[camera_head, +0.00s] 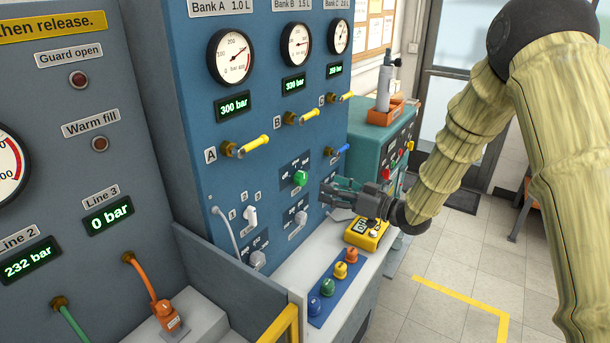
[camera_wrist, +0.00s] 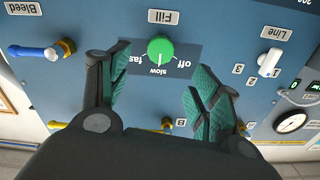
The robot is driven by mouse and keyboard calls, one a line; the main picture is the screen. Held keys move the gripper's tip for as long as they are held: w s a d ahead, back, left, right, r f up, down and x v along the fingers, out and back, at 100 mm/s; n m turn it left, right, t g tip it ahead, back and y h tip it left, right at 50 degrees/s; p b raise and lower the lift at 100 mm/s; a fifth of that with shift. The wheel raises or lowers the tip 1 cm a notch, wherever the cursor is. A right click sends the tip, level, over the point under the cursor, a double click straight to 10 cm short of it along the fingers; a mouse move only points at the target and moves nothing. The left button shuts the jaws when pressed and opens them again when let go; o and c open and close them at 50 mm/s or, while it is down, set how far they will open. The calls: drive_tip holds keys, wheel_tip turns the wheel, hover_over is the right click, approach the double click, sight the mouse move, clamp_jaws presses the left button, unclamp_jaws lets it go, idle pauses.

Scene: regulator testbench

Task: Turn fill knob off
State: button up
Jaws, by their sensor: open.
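The green fill knob (camera_head: 300,178) is on the blue panel below the gauges. In the wrist view, which is upside down, the fill knob (camera_wrist: 160,48) sits under the Fill label, with "off", "slow" and "fast" printed around it. My gripper (camera_head: 324,190) is open and empty, just in front of the panel to the right of the knob. In the wrist view my gripper (camera_wrist: 155,85) has its teal-padded fingers apart, one toward each side of the knob. No contact with the knob shows.
A blue valve handle (camera_head: 338,150) and yellow valve handles (camera_head: 252,147) stick out from the panel nearby. A white line selector (camera_wrist: 269,63) is beside the knob. A yellow meter (camera_head: 366,234) and a strip of coloured knobs (camera_head: 327,287) are on the bench below.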

sight(304, 179)
drive_tip(key=p+x, duration=0.2)
drive_tip(key=x, duration=0.5)
drive_tip(key=shift+w+a+r+p, duration=0.15)
drive_tip(key=shift+w+a+p, duration=0.05)
drive_tip(key=shift+a+p, duration=0.15)
drive_tip(key=shift+x, duration=0.9)
drive_tip(key=shift+c, duration=0.2)
drive_tip(key=c, duration=1)
